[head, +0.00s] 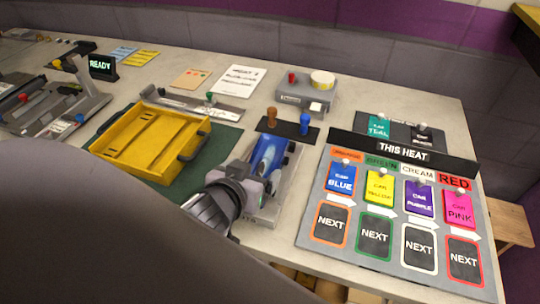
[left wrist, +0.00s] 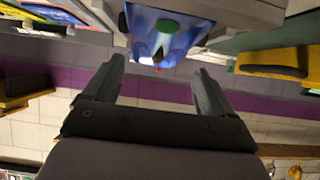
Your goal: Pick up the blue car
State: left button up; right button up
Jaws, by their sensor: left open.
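The blue car (head: 267,158) sits in a grey cradle (head: 291,178) on the table, near the middle of the head view. My left gripper (head: 258,188) is at the near end of the car, over the cradle, and hides part of it. In the left wrist view the blue car (left wrist: 160,35) shows at the top, just beyond the open fingers of my left gripper (left wrist: 158,75). The space between the fingers looks empty. I cannot tell from these views whether a finger touches the car. My right gripper does not show.
A yellow tray (head: 188,118) on a green mat (head: 215,158) stands left of the car. A sign board (head: 300,228) with coloured cards lies to the right. Orange and blue pegs on a dark base (head: 287,128) stand behind the car. A grey box (head: 308,95) is farther back.

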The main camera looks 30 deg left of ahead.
aim_at(262, 164)
pick_arm(q)
jog(key=shift+r+p+x, duration=0.15)
jog(key=shift+p+x, duration=0.1)
jog(key=shift+x, duration=1.5)
jog(key=shift+r+p+x, duration=0.1)
jog(key=shift+p+x, duration=0.15)
jog(key=shift+x, duration=1.5)
jog(key=shift+w+d, duration=0.15)
jog(key=shift+w, duration=0.05)
jog(key=c, duration=0.8)
